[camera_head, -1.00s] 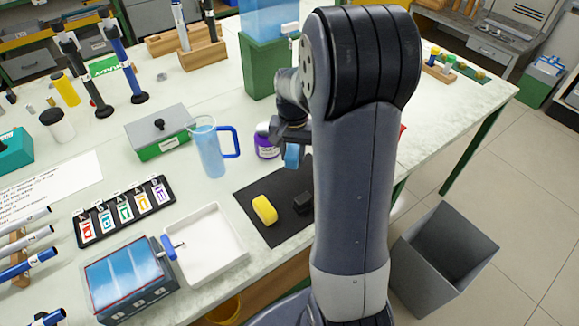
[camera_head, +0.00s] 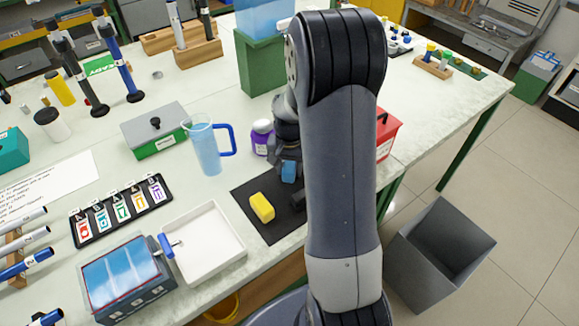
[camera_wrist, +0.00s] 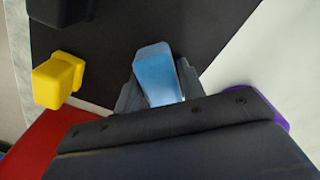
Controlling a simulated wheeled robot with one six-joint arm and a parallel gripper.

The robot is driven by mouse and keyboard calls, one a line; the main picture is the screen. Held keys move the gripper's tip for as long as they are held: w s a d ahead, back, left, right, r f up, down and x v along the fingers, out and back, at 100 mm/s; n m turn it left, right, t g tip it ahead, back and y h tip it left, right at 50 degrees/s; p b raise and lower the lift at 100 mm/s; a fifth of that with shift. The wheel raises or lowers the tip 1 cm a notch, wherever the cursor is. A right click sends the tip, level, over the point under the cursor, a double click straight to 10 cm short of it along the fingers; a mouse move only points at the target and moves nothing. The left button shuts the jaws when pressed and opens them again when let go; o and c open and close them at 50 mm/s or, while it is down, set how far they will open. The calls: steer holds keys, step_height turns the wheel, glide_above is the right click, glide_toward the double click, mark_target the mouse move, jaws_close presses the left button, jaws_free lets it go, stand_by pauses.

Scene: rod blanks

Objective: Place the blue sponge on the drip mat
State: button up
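The blue sponge (camera_head: 289,171) is held in my gripper (camera_head: 287,163); in the wrist view the blue sponge (camera_wrist: 156,75) sits between the two dark fingers (camera_wrist: 157,88). The black drip mat (camera_head: 268,233) lies near the front edge of the table, and the sponge is over its far part. The mat also fills much of the wrist view (camera_wrist: 112,35). I cannot tell whether the sponge touches the mat. My arm hides the mat's right side.
A yellow sponge (camera_head: 262,207) and a black block (camera_head: 298,202) occupy the mat. A purple jar (camera_head: 262,138) and a blue-handled pitcher (camera_head: 208,148) stand behind it. A white tray (camera_head: 205,243) lies to the left, and a red box (camera_head: 387,135) shows right of my arm.

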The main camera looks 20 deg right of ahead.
mark_target(289, 165)
steer(key=o, duration=0.3)
step_height(289, 165, up, 12)
steer(key=shift+r, duration=0.2)
stand_by(0.4)
stand_by(0.4)
